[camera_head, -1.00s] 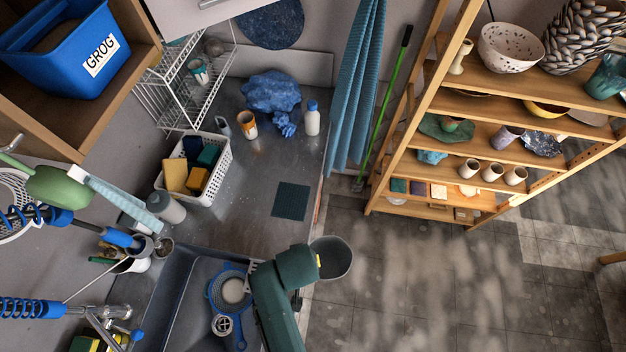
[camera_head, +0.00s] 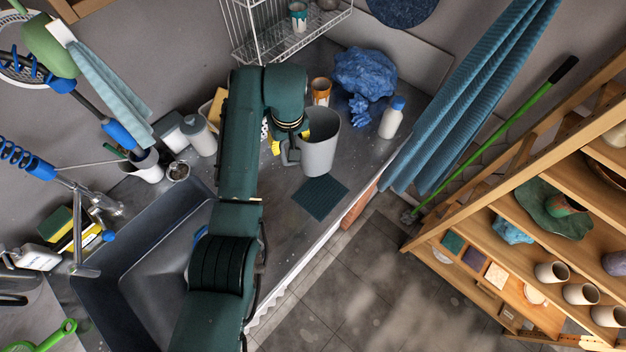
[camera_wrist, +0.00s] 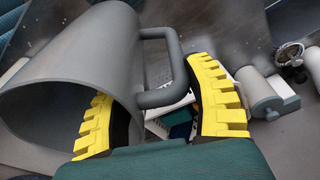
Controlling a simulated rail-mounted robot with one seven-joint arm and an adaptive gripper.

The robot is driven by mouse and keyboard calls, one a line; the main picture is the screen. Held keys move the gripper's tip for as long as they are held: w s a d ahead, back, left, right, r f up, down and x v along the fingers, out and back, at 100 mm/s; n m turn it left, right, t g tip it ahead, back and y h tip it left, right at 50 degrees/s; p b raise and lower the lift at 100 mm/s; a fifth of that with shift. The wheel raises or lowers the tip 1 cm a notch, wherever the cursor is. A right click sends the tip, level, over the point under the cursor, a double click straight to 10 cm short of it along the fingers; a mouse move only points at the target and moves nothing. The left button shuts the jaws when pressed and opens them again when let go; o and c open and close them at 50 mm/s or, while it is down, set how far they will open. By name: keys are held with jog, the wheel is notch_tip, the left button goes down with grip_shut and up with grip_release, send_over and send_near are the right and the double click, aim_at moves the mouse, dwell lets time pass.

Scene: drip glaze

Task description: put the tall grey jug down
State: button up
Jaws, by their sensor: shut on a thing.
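The tall grey jug (camera_head: 320,143) is held over the steel counter, close above or at the dark square mat (camera_head: 320,198); I cannot tell whether its base touches the counter. My gripper (camera_head: 292,146) is at the jug's left side in the head view. In the wrist view the jug (camera_wrist: 75,65) fills the left, its open mouth facing the camera. The yellow finger pads of my gripper (camera_wrist: 160,115) stand on either side of part of the jug's wall and handle (camera_wrist: 172,60). The gripper is shut on the jug.
A terracotta-banded cup (camera_head: 320,91), a blue crumpled bag (camera_head: 364,75) and a white bottle with a blue cap (camera_head: 392,118) stand behind the jug. My arm partly hides the sponge basket. The sink (camera_head: 150,255) lies front left. The counter's front edge runs right of the mat.

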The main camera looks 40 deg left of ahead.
jog(key=shift+s+a+f, duration=0.15)
jog(key=shift+a, duration=0.3)
notch_tip(320, 180, down, 9)
jog(key=shift+f, duration=0.2)
jog(key=o, duration=1.2)
jog(key=shift+d+f, duration=0.1)
jog(key=shift+o, duration=0.2)
notch_tip(320, 180, up, 12)
jog(key=d, duration=0.2)
jog(key=shift+s+p, duration=0.25)
jog(key=shift+p, duration=0.1)
jog(key=shift+w, duration=0.1)
